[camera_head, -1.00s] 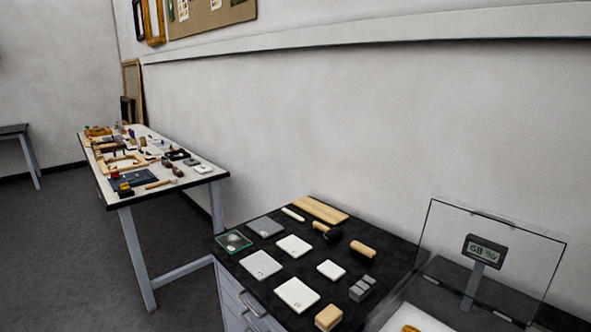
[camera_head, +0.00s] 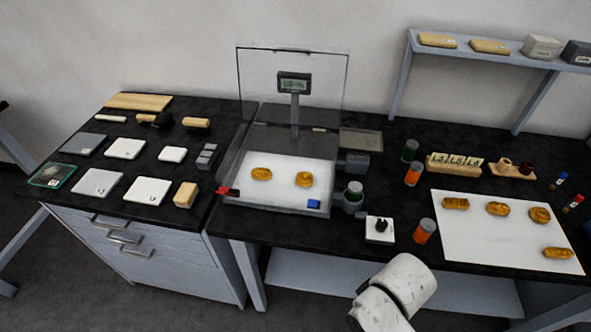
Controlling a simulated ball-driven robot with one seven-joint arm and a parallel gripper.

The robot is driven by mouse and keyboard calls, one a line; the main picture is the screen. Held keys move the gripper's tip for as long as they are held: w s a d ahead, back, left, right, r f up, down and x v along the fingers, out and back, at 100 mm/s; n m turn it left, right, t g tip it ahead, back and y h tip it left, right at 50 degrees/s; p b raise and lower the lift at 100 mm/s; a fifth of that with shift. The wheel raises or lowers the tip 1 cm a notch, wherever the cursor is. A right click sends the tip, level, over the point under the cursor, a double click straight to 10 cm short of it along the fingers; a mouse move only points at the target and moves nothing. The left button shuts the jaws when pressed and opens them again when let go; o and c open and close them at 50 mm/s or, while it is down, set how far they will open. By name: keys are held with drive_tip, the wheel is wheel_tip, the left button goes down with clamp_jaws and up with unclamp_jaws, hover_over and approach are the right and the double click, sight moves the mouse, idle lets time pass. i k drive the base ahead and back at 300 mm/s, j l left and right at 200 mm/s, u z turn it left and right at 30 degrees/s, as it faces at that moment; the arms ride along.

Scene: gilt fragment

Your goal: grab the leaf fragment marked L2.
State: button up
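Several gold leaf fragments are in view, and I cannot read which is L2. Two gold fragments, one at left (camera_head: 262,174) and one at right (camera_head: 304,179), lie on the white floor of a clear box (camera_head: 243,200) with its lid raised. More lie on a white sheet at right: one at its left (camera_head: 455,203), one in the middle (camera_head: 497,209), one at right (camera_head: 540,214) and one near the front right corner (camera_head: 557,253). A white link of my arm shows at the bottom, but my gripper is not in view.
A small rack of lettered cards (camera_head: 455,163) stands behind the white sheet (camera_head: 490,245). Orange-banded jars (camera_head: 424,231) and a small white block with a black knob (camera_head: 379,230) stand between box and sheet. Pads and tools crowd the left cabinet top (camera_head: 95,205). A shelf (camera_head: 490,52) stands behind.

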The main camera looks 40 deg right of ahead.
sight(260, 175)
drive_tip(key=i+j, duration=0.2)
drive_tip(key=j, duration=0.15)
drive_tip(key=i+j, duration=0.25)
drive_tip(key=i+j+z, duration=0.1)
drive_tip(key=j, duration=0.35)
drive_tip(key=i+j, duration=0.3)
drive_tip(key=j+z, duration=0.05)
drive_tip(key=j, duration=0.05)
